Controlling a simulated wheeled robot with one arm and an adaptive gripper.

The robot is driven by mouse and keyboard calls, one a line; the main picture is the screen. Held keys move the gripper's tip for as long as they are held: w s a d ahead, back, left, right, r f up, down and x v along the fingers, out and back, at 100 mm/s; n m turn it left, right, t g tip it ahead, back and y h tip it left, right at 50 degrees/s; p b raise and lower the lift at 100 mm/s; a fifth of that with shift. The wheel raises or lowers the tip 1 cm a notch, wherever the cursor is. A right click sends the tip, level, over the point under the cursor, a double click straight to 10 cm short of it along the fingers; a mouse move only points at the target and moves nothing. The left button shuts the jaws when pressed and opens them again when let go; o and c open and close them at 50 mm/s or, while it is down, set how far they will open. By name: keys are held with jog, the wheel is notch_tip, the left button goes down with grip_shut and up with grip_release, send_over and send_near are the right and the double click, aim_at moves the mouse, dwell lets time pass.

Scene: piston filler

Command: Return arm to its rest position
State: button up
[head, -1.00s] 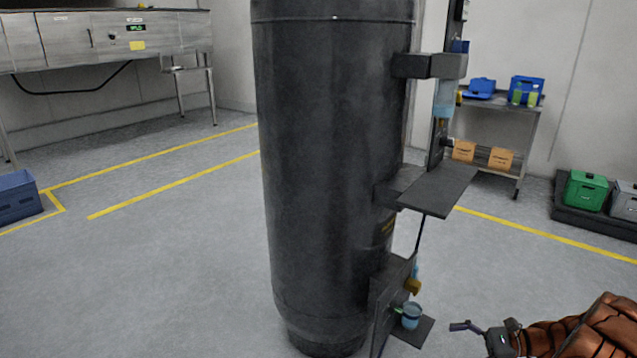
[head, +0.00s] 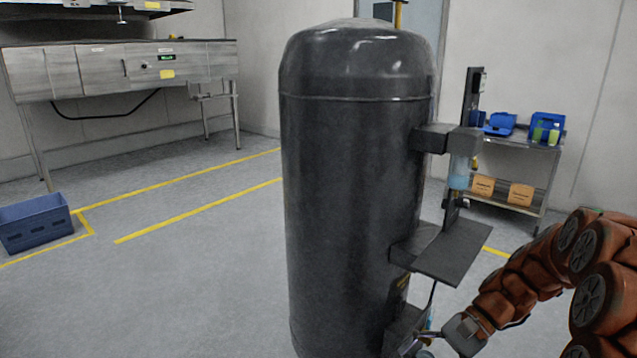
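My arm (head: 530,275), with orange-brown segments, reaches in from the right edge of the head view, bent upward and then down to the left. My gripper (head: 425,345) is at the bottom of the view, in front of the lower bracket of the dark tank and below the flat dark shelf. Its fingers are partly cut off by the frame edge and small, so I cannot tell whether they are open or shut, or whether they hold anything. The lower bracket (head: 400,328) is partly hidden and its cup cannot be made out.
The tall dark tank (head: 350,200) stands in the middle, with the flat shelf (head: 455,250) jutting right, close to my arm. A steel bench (head: 80,75) and blue crate (head: 35,222) are at left. A cart (head: 515,165) with blue boxes stands behind right.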

jog(key=s+a+r+n+t+h+p, duration=0.1)
jog(key=s+r+n+t+h+p, duration=0.1)
jog(key=s+r+n+h+p, duration=0.7)
jog(key=s+r+p, duration=0.8)
jog(key=s+r, duration=0.5)
jog(key=shift+s+h, duration=0.15)
jog(key=shift+h, duration=0.25)
jog(key=shift+a, duration=0.1)
jog(key=shift+c, duration=0.4)
